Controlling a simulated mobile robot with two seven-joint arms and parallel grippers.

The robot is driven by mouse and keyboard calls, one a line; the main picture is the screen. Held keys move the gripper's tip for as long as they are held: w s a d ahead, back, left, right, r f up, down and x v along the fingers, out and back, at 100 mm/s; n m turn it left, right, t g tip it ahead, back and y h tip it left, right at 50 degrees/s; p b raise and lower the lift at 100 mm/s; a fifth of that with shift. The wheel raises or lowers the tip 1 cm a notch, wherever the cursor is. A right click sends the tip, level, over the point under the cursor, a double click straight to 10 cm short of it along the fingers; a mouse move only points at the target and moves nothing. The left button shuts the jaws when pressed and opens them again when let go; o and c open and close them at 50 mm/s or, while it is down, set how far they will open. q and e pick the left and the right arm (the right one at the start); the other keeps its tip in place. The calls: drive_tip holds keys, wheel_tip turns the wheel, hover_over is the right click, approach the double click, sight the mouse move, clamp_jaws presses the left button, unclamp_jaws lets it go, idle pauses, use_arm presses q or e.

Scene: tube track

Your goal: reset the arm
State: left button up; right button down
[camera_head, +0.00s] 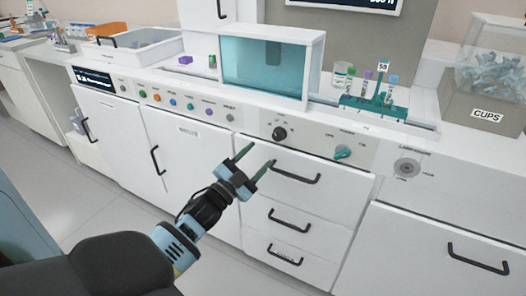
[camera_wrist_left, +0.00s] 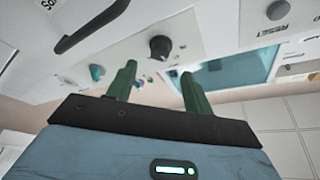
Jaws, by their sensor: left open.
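My left gripper (camera_head: 254,163) is open and empty in the head view, with its two green fingers apart. It is in front of the white cabinet, near the top drawer (camera_head: 306,178) and below the control panel. In the left wrist view, its fingers (camera_wrist_left: 157,85) point toward the panel and touch nothing that I can see. A black knob (camera_head: 280,133) and a teal knob (camera_head: 342,152) sit on the panel; the black knob also shows in the left wrist view (camera_wrist_left: 160,47). My right gripper is not in view.
A teal-windowed chamber (camera_head: 262,66) stands on the counter. Right of it, a green rack (camera_head: 374,107) holds tubes under a sign reading 55. A clear bin marked CUPS (camera_head: 486,114) is at the far right. Drawer handles stick out, and the floor (camera_head: 100,205) at left is clear.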

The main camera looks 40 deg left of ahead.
use_arm(q)
drive_tip(key=shift+s, duration=0.25)
drive_tip(key=shift+f, duration=0.1)
idle(0.3)
